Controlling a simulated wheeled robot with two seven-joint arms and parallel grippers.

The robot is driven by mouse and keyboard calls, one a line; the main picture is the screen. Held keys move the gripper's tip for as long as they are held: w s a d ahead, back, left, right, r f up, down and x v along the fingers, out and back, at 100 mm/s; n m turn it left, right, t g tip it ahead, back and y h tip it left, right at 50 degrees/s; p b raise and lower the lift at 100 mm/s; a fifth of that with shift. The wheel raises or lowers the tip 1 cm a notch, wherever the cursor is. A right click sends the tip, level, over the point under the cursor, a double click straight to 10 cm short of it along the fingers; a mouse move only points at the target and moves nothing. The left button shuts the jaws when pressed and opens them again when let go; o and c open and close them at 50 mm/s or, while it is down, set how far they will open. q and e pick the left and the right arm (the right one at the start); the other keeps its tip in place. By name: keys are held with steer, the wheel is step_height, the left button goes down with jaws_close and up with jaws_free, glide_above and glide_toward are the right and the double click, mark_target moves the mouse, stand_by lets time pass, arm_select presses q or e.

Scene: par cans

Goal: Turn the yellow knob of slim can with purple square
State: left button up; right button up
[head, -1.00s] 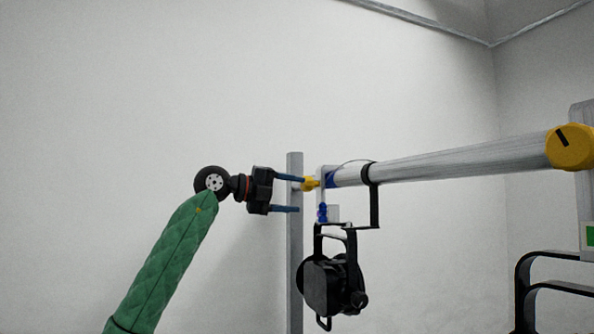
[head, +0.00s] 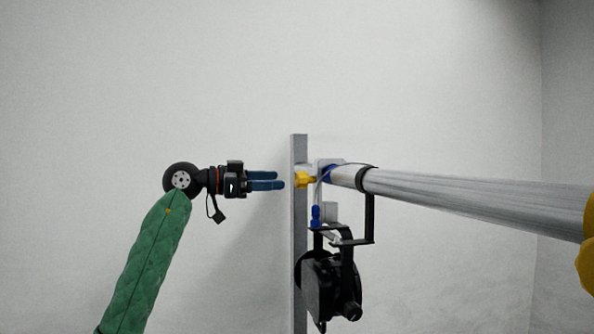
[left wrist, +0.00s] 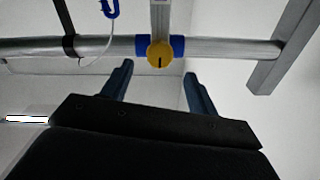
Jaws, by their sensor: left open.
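A yellow knob (head: 304,179) sits at the left end of a horizontal silver pipe, by a blue collar and a grey upright post. In the left wrist view the yellow knob (left wrist: 159,54) faces me, with a black line on it, set on the blue collar. My left gripper (head: 282,181) is open and empty, pointing at the knob from the left with a gap between. In the left wrist view the gripper (left wrist: 158,69) has its fingertips to either side of the knob, which lies beyond them. A black can (head: 325,285) hangs below the pipe. I see no purple square.
The silver pipe (head: 470,203) runs right from the knob. A grey post (head: 298,240) stands by the knob. A black bracket (head: 369,215) and a thin cable hang from the pipe. Another yellow piece (head: 587,260) is cut off at the right edge.

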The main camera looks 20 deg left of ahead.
mark_target(296, 179)
arm_select(q)
steer(key=p+x, duration=0.2)
steer(key=shift+w+d+r, duration=0.15)
steer(key=shift+d+r, duration=0.05)
steer(key=shift+d, duration=0.05)
steer(key=p+x, duration=0.2)
steer(key=x, duration=0.1)
steer(key=shift+w+d, duration=0.2)
steer(key=shift+d, duration=0.05)
steer(key=shift+w+d+f+p, duration=0.2)
steer(key=shift+w+d+p, duration=0.15)
steer(key=shift+d, duration=0.2)
arm_select(e)
steer(key=shift+s+d+r, duration=0.2)
steer(key=shift+s+r, duration=0.65)
steer(key=shift+r, duration=0.1)
steer(key=shift+s+d+r, duration=0.15)
steer(key=shift+s+r, duration=0.65)
steer(key=shift+r, duration=0.1)
arm_select(q)
steer(key=c, duration=1)
